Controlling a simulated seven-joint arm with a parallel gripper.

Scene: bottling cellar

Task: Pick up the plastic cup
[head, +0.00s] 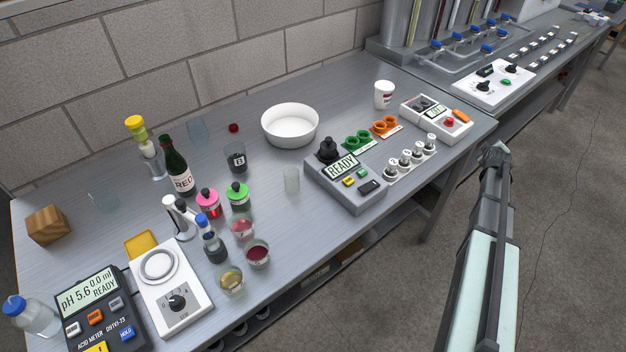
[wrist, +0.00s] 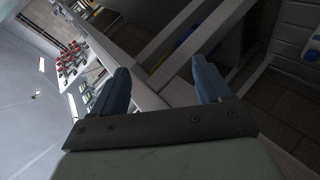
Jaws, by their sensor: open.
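A white cup with a dark red label (head: 383,95) stands farther back on the right. My gripper (wrist: 160,80) is open and empty in the wrist view, its two dark fingers wide apart. No cup is between them, and I cannot make out a cup in that view. In the head view my arm is beyond the bench's front edge, at the right.
Left of the translucent cup stand a dark cup (head: 236,158), green-capped (head: 239,197) and pink-capped (head: 207,203) bottles, and glasses with red liquid (head: 257,254). A white bowl (head: 290,125) is behind. The READY unit (head: 345,182) is close on the right. Bare bench lies in front.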

